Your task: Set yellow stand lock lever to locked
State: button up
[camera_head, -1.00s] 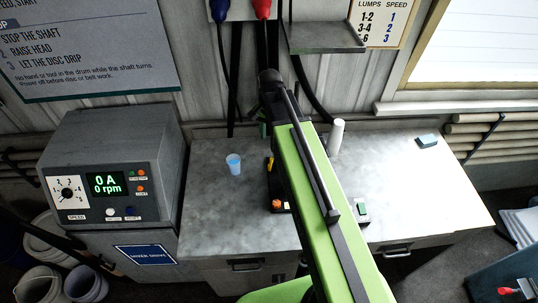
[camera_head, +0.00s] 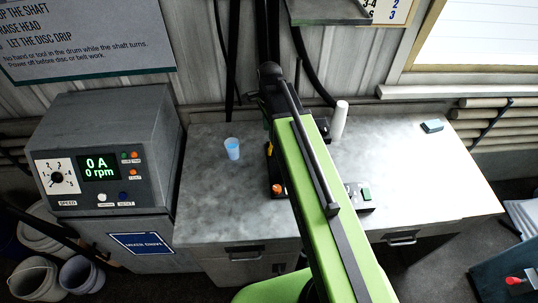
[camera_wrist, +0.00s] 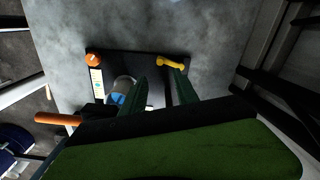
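The yellow lever (camera_wrist: 171,62) lies at the far right of a dark stand base (camera_wrist: 130,64) in the wrist view. In the head view only a sliver of yellow (camera_head: 269,149) shows beside my arm. My gripper (camera_wrist: 160,77) points toward the stand with its two dark green fingers apart. The right fingertip overlaps the lever's right part in the picture; I cannot tell if they touch. Nothing is seen between the fingers but the base. An orange knob (camera_wrist: 93,57) sits at the base's left corner. In the head view my arm hides most of the stand.
The stand is on a grey bench (camera_head: 215,195). A mixer drive box (camera_head: 105,150) stands left of the bench.

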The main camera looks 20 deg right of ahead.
aim_at(269, 148)
notch_tip(269, 148, down, 11)
jog(key=b, duration=0.9)
jog(key=shift+f, duration=0.1)
grip_shut()
